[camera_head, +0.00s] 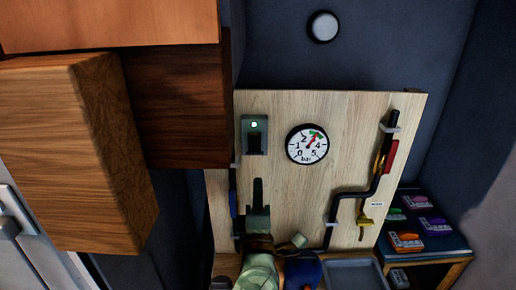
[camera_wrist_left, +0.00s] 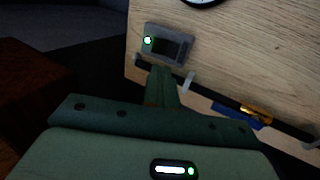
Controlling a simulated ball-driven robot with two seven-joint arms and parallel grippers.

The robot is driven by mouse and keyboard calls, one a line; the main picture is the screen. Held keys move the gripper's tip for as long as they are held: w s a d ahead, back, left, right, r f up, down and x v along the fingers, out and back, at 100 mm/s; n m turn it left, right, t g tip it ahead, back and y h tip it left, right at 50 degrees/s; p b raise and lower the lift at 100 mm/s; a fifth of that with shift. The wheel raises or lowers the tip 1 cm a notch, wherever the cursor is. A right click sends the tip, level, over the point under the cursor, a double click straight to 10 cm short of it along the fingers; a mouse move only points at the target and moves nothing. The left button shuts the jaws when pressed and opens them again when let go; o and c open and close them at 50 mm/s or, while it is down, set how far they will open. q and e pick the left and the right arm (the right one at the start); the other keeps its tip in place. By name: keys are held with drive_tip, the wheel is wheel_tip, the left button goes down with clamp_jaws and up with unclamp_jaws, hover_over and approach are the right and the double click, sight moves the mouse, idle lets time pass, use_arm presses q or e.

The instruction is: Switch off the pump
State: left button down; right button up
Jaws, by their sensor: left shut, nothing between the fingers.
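A small grey switch box (camera_head: 254,146) with a lit green lamp and a dark lower part is on the pale wooden board (camera_head: 350,110). It also shows in the left wrist view (camera_wrist_left: 166,46), just beyond my fingertips. My left gripper (camera_head: 258,182) is shut and empty, its fingers pointing up toward the box from below. In the left wrist view the closed fingers (camera_wrist_left: 160,72) seem close to the box's lower edge; I cannot tell whether they touch. A round pressure gauge (camera_head: 307,144) sits right of the box, its red needle near a green mark between 2 and 4. My right gripper is not in view.
A black pipe (camera_head: 383,160) with a yellow valve handle (camera_head: 365,219) runs down the board's right side. A wooden cabinet (camera_head: 85,150) juts out at the left. A shelf with several coloured packs (camera_head: 407,241) stands at the lower right, beside a grey tray (camera_head: 355,275).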

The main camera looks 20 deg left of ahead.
sight(258, 139)
use_arm(q)
drive_tip(key=b+x, duration=0.1)
drive_tip(key=x, duration=1)
drive_tip(key=shift+w+a+r, duration=0.1)
drive_tip(key=shift+w, duration=0.25)
drive_tip(key=shift+w+r+p, duration=0.15)
drive_tip(key=shift+r+p, duration=0.4)
drive_tip(key=shift+p, duration=0.4)
drive_tip(key=shift+f+b, duration=0.35)
drive_tip(key=shift+f, duration=0.05)
